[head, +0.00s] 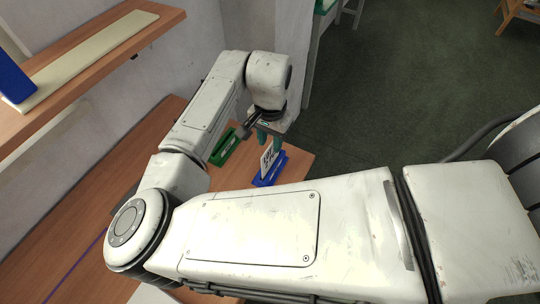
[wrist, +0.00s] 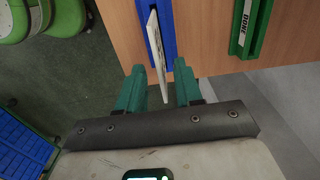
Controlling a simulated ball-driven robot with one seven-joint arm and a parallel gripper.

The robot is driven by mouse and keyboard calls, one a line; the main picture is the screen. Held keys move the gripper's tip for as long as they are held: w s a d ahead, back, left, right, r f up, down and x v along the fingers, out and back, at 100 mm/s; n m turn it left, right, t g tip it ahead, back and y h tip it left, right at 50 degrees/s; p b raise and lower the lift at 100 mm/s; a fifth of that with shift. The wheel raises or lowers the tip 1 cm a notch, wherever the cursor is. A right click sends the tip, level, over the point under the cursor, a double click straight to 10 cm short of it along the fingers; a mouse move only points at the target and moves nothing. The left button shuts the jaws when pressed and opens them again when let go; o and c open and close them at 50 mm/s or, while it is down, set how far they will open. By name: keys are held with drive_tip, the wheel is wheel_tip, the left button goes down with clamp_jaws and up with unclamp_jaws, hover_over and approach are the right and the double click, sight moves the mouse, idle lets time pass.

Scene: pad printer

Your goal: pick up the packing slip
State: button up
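The packing slip (head: 267,158) is a thin white card with dark print, standing in a blue holder (head: 270,180) near the end of the wooden desk. In the wrist view the slip (wrist: 157,52) shows nearly edge-on, rising from the blue holder (wrist: 167,12). My gripper (wrist: 159,88) has two green fingers, set apart, with the slip's near end in the gap between them. I see a gap on each side of the slip. In the head view my gripper (head: 267,140) is just above the slip, and my arm covers part of the desk.
A green holder (head: 224,150) stands beside the blue one; in the wrist view the green holder (wrist: 250,25) has a label reading DONE. A wooden shelf (head: 90,62) with a pale strip and a blue item juts out at upper left. Green floor (head: 400,90) lies open beyond the desk.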

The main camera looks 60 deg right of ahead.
sight(268, 158)
drive_tip(key=shift+f+p, duration=0.55)
drive_tip(key=shift+f, duration=1.8)
drive_tip(key=shift+c, duration=0.5)
clamp_jaws()
